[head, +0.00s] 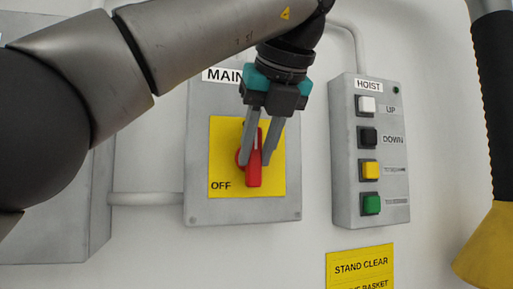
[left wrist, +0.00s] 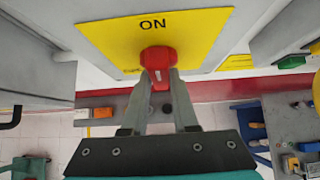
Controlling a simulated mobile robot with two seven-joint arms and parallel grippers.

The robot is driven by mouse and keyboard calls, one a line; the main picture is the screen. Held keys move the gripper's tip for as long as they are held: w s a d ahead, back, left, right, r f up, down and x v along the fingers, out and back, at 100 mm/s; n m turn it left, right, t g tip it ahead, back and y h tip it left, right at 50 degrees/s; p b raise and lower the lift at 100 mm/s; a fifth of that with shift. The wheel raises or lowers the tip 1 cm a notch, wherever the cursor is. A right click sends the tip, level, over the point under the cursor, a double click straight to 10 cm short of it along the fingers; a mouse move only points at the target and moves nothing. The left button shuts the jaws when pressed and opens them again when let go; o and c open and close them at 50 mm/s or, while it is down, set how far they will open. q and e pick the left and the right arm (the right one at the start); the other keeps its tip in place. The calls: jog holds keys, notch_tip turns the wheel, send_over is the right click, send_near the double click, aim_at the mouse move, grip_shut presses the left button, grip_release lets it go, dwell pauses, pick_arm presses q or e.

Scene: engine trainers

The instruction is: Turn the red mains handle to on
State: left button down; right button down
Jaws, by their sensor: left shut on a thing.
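The red mains handle (head: 254,172) sits on a yellow plate (head: 222,150) on the grey mains box (head: 200,205). The handle stands close to vertical in the head view. "OFF" is printed at the plate's lower left. The "ON" mark shows in the left wrist view, above the handle (left wrist: 157,58); in the head view my gripper mostly hides it. My left gripper (head: 257,155) comes from above, its two fingers on either side of the handle, shut on it. The fingers also show in the left wrist view (left wrist: 160,88). My right gripper is not in view.
A grey hoist box (head: 344,150) with several buttons is right of the mains box. A yellow "STAND CLEAR" sign (head: 360,266) is below it. A black and yellow object (head: 492,90) stands at the right edge. Conduit (head: 145,199) runs left from the mains box.

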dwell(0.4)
pick_arm(q)
jog(key=c, duration=0.7)
grip_release()
